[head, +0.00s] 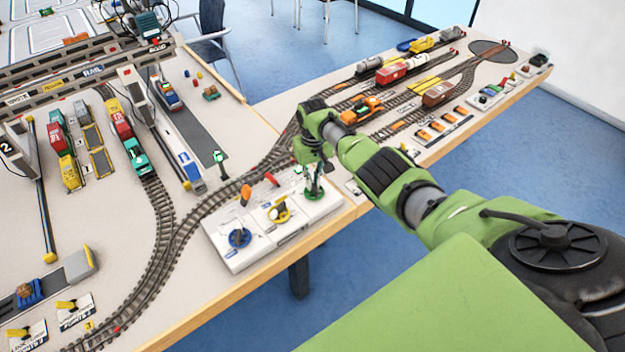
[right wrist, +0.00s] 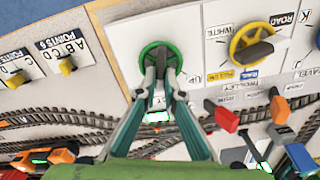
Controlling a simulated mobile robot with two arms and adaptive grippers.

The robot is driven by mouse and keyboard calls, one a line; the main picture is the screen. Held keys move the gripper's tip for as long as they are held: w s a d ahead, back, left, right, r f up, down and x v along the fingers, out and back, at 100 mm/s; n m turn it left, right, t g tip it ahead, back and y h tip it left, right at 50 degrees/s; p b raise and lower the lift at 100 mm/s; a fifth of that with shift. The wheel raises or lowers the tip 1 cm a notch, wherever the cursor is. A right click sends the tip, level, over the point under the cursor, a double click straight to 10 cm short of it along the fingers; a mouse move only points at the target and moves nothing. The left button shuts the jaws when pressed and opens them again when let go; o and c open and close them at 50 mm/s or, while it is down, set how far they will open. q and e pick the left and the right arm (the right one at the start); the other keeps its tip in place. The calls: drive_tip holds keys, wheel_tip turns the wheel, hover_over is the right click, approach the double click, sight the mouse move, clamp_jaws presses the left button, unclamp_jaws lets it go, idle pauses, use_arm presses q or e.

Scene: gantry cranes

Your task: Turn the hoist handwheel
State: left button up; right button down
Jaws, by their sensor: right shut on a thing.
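The green handwheel (head: 312,195) sits at the right end of a white control panel (head: 235,262). A label beginning with "U" is beside it in the right wrist view, where the green wheel (right wrist: 145,55) shows at the top centre. My right gripper (head: 317,181) comes down over this wheel from above. In the right wrist view its fingers (right wrist: 161,68) converge at the wheel's middle and are shut on its grip, which they mostly hide. My left gripper is not in view.
A yellow handwheel (head: 280,211) and a blue handwheel (head: 239,238) are on the same panel. A red lever (head: 271,179) and an orange lever (head: 245,195) stand along its back edge. Railway tracks run close behind. The table's wooden edge is just in front.

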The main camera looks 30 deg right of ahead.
drive_tip(key=shift+w+r, duration=0.1)
idle(0.4)
drive_tip(key=c, duration=2.2)
unclamp_jaws()
drive_tip(key=shift+o, duration=0.2)
wheel_tip(320, 180, up, 12)
